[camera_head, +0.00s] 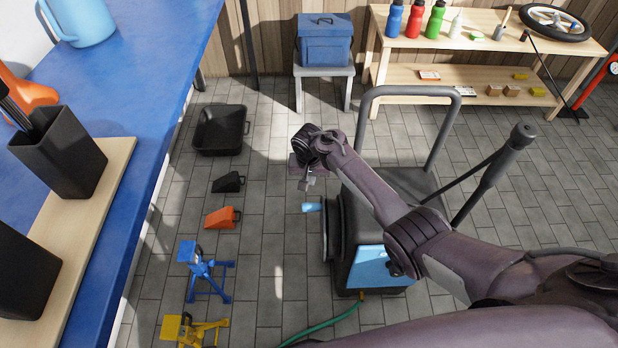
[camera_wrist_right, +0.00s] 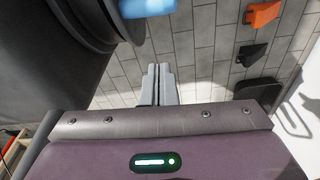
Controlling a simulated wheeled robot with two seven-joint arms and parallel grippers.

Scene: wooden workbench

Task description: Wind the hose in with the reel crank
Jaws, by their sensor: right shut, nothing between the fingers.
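The reel is a dark machine with a light blue panel (camera_head: 371,268), standing on the floor beneath my right arm. Its crank has a light blue grip (camera_head: 312,207) pointing left; the grip also shows at the top of the right wrist view (camera_wrist_right: 146,8), beside the dark reel body (camera_wrist_right: 70,30). A green hose (camera_head: 332,322) runs from the reel's base along the floor; its far part is hidden. My right gripper (camera_head: 307,183) is just above the crank grip in the head view, shut and empty. In the wrist view its fingers (camera_wrist_right: 160,82) are together, apart from the grip. My left gripper is out of view.
A blue workbench (camera_head: 125,80) fills the left side. On the floor stand a black tub (camera_head: 220,130), black and orange wedges (camera_head: 222,218), and blue (camera_head: 205,270) and yellow stands. A shelf with bottles (camera_head: 480,45) is at the back.

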